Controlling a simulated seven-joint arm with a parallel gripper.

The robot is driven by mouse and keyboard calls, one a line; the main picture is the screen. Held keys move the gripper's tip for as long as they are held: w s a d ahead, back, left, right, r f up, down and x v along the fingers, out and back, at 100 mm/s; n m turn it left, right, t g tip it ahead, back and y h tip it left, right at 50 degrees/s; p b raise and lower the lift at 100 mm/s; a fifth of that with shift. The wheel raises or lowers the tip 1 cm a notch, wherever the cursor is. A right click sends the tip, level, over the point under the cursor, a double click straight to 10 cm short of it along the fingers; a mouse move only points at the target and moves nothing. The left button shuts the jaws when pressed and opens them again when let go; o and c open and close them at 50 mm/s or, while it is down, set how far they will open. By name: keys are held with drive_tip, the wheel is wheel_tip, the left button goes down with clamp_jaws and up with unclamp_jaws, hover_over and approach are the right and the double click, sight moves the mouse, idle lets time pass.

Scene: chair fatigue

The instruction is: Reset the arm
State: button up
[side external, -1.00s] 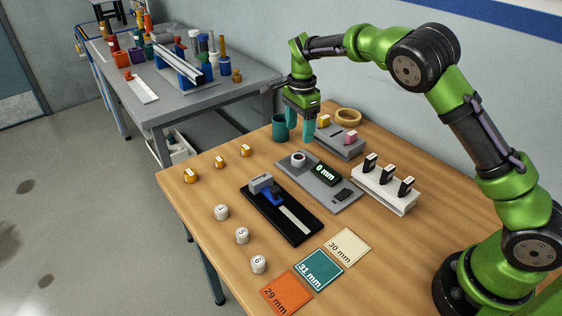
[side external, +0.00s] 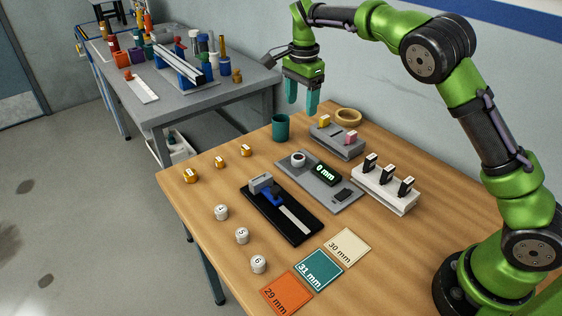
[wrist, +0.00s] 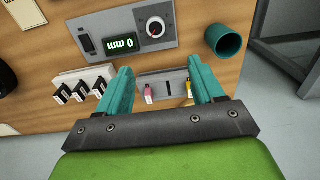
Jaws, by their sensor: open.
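My gripper (side external: 302,97) is open and empty. Its two teal fingers hang in the air above the back of the wooden table, above and behind the grey block (side external: 337,141). That block holds a yellow piece (side external: 324,121) and a pink piece (side external: 351,137). In the wrist view the gripper's fingers (wrist: 160,88) stand wide apart, with the grey block (wrist: 152,74) beyond them and nothing held. A teal cup (side external: 280,128) stands to the left of the block; it also shows in the wrist view (wrist: 223,40).
A grey gauge plate (side external: 343,199) reads 0 mm. A white rack (side external: 383,196) holds black pieces. A black fixture (side external: 301,227), several small knobs and coloured cards (side external: 318,269) lie nearer the front. A grey bench (side external: 205,98) stands behind. Bare wood (side external: 201,215) shows at left.

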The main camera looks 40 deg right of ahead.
drive_tip(key=s+a+r+n+t, duration=0.1)
drive_tip(key=s+n, duration=0.3)
drive_tip(key=s, duration=0.5)
drive_tip(key=s+a+r+n+t+y, duration=0.1)
drive_tip(key=s+r+n+t, duration=0.2)
drive_tip(key=s, duration=0.7)
drive_tip(key=s+a+r+n+t+y, duration=0.1)
drive_tip(key=s+r+n+t, duration=0.1)
drive_tip(key=s+n, duration=0.5)
drive_tip(key=s, duration=0.3)
drive_tip(key=shift+s+r+t, duration=0.15)
drive_tip(key=shift+r+t, duration=0.1)
drive_tip(key=shift+t, duration=0.15)
